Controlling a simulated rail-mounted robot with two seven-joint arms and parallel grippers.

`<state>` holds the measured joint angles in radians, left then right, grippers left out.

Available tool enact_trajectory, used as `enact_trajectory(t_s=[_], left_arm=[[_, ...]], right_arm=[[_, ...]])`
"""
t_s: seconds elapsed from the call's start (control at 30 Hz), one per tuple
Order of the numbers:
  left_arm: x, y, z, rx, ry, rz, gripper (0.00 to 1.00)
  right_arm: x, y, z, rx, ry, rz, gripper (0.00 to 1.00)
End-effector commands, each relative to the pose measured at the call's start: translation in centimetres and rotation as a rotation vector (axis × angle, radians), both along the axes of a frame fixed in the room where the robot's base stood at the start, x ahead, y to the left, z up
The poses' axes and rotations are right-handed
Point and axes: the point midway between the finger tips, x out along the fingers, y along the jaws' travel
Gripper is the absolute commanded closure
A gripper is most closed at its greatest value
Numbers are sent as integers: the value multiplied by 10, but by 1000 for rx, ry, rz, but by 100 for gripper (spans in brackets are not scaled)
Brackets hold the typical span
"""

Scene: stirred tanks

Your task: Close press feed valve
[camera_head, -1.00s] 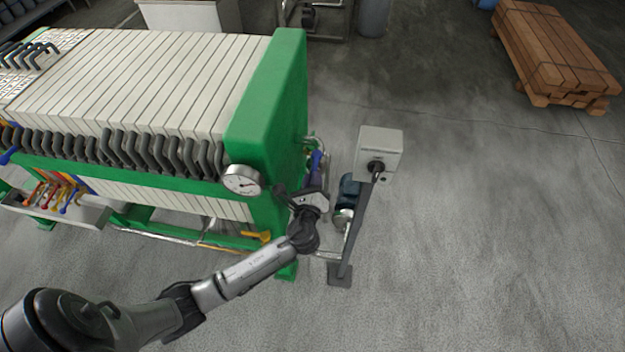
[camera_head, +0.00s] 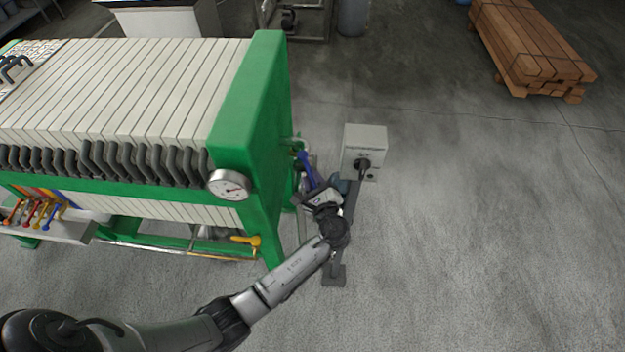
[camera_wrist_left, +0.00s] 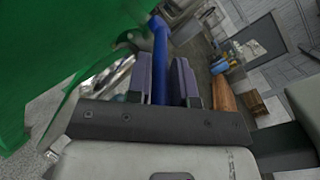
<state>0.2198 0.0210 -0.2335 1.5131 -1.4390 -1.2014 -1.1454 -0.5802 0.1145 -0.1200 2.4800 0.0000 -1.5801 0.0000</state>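The press feed valve shows as a blue lever handle (camera_head: 304,163) at the right end of the green filter press; its body is mostly hidden behind my gripper and the press end. My left gripper (camera_head: 318,190) is at this handle. In the left wrist view, the blue handle (camera_wrist_left: 160,50) runs down between the two fingers (camera_wrist_left: 166,85), which stand close on either side of it and look shut on it. The handle slants down to the right in the head view. My right gripper is not in view.
The green press end plate (camera_head: 250,100) with a round gauge (camera_head: 229,185) stands left of my gripper. A grey switch box (camera_head: 364,145) on a post stands close to its right. A yellow lever (camera_head: 246,240) sits lower left. Floor farther right is clear up to stacked timber (camera_head: 530,50).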

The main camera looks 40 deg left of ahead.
Motion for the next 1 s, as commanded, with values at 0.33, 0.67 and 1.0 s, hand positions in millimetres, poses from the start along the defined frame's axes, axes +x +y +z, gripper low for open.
enact_trajectory(t_s=[0.33,0.67,1.0], left_arm=[[0,0,0,0,0,-1,58],[-12,-18,1,-1,0,-2,58],[-51,-73,1,-2,1,-2,58]], right_arm=[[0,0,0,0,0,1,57],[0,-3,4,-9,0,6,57],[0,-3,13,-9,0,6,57]])
